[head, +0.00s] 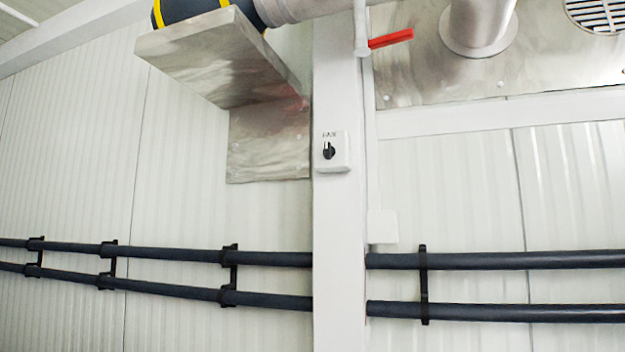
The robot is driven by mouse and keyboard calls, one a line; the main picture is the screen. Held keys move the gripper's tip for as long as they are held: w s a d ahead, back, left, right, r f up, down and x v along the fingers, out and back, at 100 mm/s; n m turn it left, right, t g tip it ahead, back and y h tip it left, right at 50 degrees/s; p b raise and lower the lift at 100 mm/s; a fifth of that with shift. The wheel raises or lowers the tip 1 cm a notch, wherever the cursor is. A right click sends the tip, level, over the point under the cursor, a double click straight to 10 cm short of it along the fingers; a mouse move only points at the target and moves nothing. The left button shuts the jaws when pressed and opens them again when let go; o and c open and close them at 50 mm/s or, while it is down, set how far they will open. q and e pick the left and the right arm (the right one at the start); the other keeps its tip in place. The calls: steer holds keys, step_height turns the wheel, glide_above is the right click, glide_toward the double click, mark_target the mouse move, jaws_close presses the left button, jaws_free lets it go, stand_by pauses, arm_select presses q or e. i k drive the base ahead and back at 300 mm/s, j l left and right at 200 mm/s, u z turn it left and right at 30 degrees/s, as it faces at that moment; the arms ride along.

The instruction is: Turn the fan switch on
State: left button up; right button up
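The fan switch (333,152) is a small white box on a white vertical post, near the middle of the head view. Its face has a black rotary knob (329,150) with a small dark label above it, too small to read surely. The knob's pointer looks roughly upright. Neither of my grippers shows in the head view, and nothing touches the switch.
The white post (340,230) runs top to bottom. A metal bracket (220,65) juts out at upper left under a pipe. A red lever handle (390,39) is above right of the switch. Two dark horizontal pipes (500,260) run along the wall below.

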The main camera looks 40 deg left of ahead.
mark_target(329, 151)
steer(key=u, duration=1.05)
